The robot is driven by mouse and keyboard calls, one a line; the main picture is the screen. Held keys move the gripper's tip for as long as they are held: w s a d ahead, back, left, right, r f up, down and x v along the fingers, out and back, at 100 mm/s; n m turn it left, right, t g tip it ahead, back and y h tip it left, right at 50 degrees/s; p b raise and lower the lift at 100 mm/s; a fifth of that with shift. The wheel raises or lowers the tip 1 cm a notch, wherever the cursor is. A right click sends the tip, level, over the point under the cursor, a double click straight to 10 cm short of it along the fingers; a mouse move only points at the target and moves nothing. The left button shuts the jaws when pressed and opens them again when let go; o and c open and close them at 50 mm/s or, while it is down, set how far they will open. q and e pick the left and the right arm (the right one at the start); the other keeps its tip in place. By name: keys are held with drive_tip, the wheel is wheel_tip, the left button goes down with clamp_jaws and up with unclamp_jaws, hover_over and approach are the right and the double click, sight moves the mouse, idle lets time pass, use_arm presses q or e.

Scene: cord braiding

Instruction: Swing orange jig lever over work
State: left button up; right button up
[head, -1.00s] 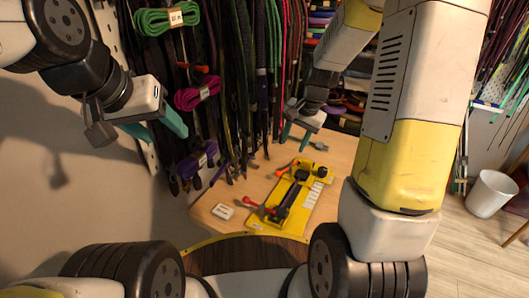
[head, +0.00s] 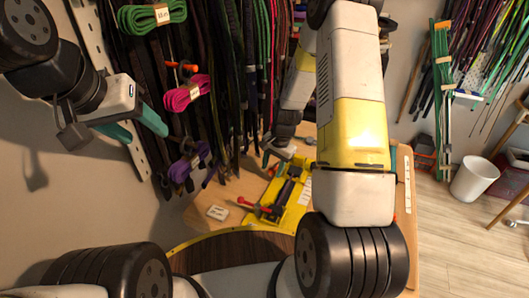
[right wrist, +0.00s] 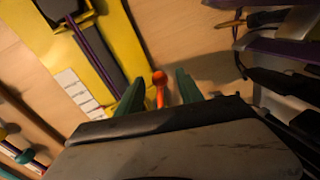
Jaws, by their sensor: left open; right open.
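The yellow jig (head: 302,205) lies on the wooden table, with a dark purple cord (right wrist: 88,39) running along its black channel. The orange lever (right wrist: 159,88), with a round knob, shows in the right wrist view between the two green fingers of my right gripper (right wrist: 158,92). The fingers are apart, and I cannot tell whether either touches the lever. In the head view my right gripper (head: 276,158) is at the jig's far end, partly hiding it. My left gripper (head: 136,128) is open and empty in the air at the left, away from the jig.
A red-handled lever (head: 245,202) is at the jig's near left. A small white box (head: 217,213) lies on the table left of it. Hanging cords (head: 225,80) fill the wall behind. My right arm hides the table's right part. A white bin (head: 475,179) stands on the floor.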

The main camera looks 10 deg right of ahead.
drive_tip(key=shift+f, duration=0.2)
drive_tip(key=shift+c, duration=0.4)
clamp_jaws()
idle(1.0)
